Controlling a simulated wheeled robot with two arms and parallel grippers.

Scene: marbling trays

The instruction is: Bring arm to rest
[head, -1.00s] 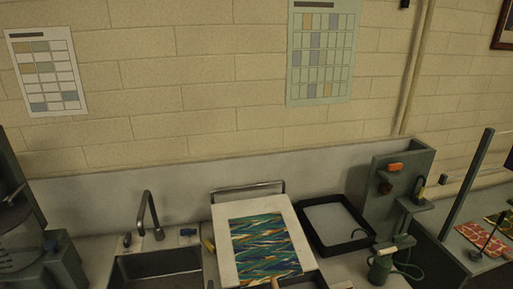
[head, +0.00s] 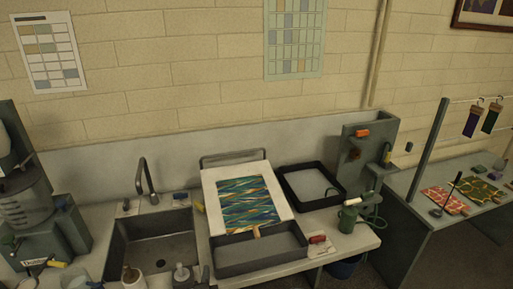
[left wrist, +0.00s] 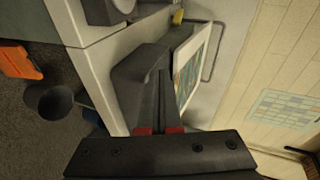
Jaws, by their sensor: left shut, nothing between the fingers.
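My left gripper (left wrist: 160,75) shows in the left wrist view, its two dark fingers with red marks at their bases lying together, shut and empty. It is in front of the counter, with the white board and print beyond the tips. I cannot make out either gripper in the head view. The right arm is in no view.
A white board (head: 281,199) with a striped marbled sheet (head: 245,203) leans behind a dark tray (head: 225,268). A second dark tray (head: 335,201), a green can (head: 347,219) and a sink (head: 152,247) share the counter. A bucket (left wrist: 50,100) stands on the floor.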

